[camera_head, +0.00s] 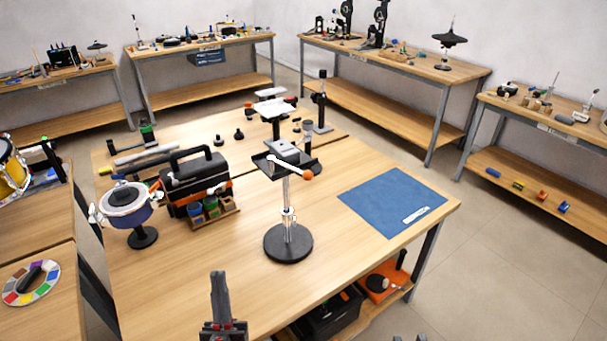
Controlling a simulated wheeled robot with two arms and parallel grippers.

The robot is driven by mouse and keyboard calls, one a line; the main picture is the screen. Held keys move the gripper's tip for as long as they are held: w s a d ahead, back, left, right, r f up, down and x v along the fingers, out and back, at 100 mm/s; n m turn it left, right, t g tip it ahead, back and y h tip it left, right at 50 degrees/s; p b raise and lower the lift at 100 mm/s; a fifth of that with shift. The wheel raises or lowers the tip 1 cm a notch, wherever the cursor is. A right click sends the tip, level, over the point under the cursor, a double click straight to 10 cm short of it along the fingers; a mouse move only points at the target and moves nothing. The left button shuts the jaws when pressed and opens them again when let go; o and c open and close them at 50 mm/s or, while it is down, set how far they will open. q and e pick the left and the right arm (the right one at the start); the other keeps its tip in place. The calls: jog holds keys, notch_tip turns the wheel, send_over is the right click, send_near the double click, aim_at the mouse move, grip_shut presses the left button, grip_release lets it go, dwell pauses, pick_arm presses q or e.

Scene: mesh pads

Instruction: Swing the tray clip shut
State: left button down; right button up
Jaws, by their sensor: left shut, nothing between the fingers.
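A small black tray (262,161) sits on top of a silver post with a round black base (288,243), upright on the wooden table. A white clip arm (288,167) with an orange knob (308,175) lies along the tray's near side, its knob end out to the right. From this view I cannot tell how far the clip is swung. My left gripper (219,285) is at the bottom of the view, shut and empty, in front of the stand and well apart from it. Only small dark tips, likely of my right gripper (409,338), show at the bottom edge.
A black tool carrier (193,181) and a blue-white pot on a stand (126,203) are left of the tray stand. A blue mat (392,201) lies to the right. A taller black post (321,100) stands behind. The table's front is clear.

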pick_arm(q)
jog(key=w+d+r+m+g+h+p, duration=0.1)
jog(key=w+d+r+g+h+p, duration=0.15)
jog(key=w+g, duration=0.4)
jog(key=w+d+f+m+g+h, duration=0.1)
jog(key=w+d+m+g+h, duration=0.2)
jog(key=d+h, duration=0.3)
jog(key=shift+d+f+m+g, duration=0.4)
jog(key=shift+d+m, duration=0.2)
jog(key=shift+d, duration=0.55)
jog(key=b, duration=0.7)
send_near(306, 179)
jog(key=p+x, duration=0.1)
jog(key=x, duration=0.4)
jog(key=shift+d, duration=0.1)
jog(key=shift+y+p+x, duration=0.25)
jog(key=shift+p+x, duration=0.2)
jog(key=shift+x, duration=0.5)
jog(key=shift+w, duration=0.1)
